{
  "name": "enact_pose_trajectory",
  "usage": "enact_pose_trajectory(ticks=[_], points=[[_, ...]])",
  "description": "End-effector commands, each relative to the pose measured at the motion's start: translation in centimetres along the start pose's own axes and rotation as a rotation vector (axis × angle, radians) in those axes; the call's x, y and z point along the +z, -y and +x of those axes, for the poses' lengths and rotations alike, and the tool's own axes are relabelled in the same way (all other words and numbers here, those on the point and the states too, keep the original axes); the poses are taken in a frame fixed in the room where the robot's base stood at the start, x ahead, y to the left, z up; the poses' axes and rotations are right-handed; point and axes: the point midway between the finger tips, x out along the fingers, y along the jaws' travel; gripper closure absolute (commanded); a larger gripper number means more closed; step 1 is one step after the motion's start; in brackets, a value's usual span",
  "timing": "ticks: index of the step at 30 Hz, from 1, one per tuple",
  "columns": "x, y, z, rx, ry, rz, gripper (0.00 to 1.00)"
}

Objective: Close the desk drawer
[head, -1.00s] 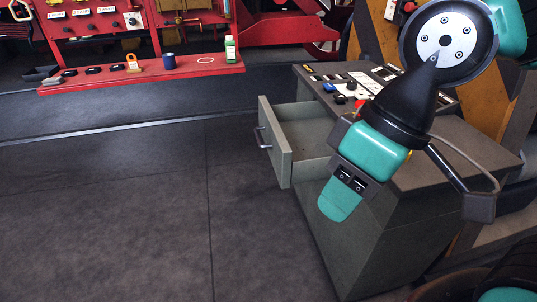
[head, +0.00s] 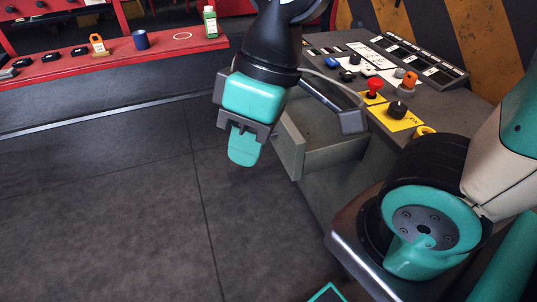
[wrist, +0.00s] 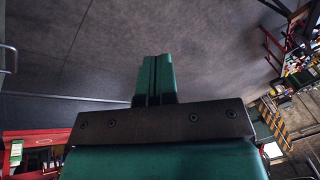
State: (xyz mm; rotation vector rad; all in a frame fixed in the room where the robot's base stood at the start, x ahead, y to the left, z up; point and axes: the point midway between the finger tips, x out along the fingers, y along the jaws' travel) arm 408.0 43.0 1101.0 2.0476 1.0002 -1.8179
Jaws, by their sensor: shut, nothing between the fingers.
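The grey desk drawer (head: 290,150) stands open in the head view, pulled out to the left from the desk (head: 345,205). Its front panel is partly hidden by my arm, and its handle is hidden. My gripper (head: 243,148) is teal and points down, just left of the drawer front in the picture. Its fingers are together and empty. Whether it touches the panel I cannot tell. In the wrist view the shut fingers (wrist: 155,78) show against dark floor. A thin bar at that view's left edge may be the drawer handle.
The desk top carries a red knob (head: 374,86), a black knob on a yellow plate (head: 397,109) and several other controls. The floor left of the drawer is clear.

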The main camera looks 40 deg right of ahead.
Motion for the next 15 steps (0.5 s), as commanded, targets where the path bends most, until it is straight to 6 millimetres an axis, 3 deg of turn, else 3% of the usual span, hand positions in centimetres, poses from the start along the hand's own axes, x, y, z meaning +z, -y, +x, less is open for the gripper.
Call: enact_pose_trajectory(ticks=[5, 10, 15], points=[[-2.3, -4.8, 2.5, 0.079, 0.124, -0.269, 1.0], [-4.7, -11.5, 6.7, 0.13, 0.371, -0.708, 1.0], [-5.8, -17.5, 11.6, 0.06, 0.678, -1.153, 1.0]])
